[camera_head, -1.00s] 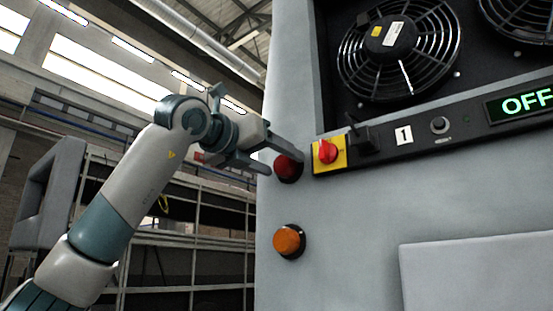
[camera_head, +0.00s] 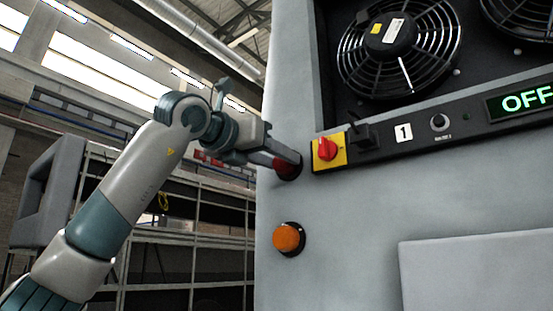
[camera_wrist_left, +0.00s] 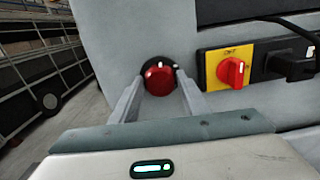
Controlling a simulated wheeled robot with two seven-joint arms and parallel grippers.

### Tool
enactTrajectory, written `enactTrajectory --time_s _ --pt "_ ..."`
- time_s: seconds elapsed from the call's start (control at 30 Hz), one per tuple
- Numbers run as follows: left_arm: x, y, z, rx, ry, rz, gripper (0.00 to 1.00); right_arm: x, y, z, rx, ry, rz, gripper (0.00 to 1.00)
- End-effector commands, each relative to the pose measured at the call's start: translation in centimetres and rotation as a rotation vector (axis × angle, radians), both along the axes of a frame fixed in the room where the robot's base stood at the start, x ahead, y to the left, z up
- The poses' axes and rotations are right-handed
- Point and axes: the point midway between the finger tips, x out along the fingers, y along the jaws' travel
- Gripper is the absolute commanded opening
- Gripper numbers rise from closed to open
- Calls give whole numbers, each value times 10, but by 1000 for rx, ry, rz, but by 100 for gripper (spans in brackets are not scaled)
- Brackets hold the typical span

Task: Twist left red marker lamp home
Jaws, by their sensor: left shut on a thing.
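The left red marker lamp (camera_head: 285,168) sits in a dark round base on the grey coach panel, left of the red and yellow switch. In the head view my left gripper (camera_head: 287,160) covers much of it. In the left wrist view the red lamp (camera_wrist_left: 158,80) shows between the two fingers of my left gripper (camera_wrist_left: 158,92), one on each side. The gripper is shut on the lamp. A small pale mark shows on the dark base at the lamp's upper right. My right gripper is in neither view.
A red rotary switch on a yellow plate (camera_head: 328,152) and a black plug (camera_head: 362,136) are close right of the lamp. An orange lamp (camera_head: 288,239) is below. Fans (camera_head: 397,45) and an OFF display (camera_head: 520,102) are at upper right.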

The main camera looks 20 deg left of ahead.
Motion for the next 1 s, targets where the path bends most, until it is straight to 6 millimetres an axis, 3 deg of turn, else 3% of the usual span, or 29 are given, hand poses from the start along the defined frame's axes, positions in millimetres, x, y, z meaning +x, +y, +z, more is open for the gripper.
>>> enactTrajectory --time_s 0.7,1.0 --pt "-2 -2 2 604 -224 1 19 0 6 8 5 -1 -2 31" --pt "-1 -2 1 764 -282 1 19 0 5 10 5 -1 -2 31"
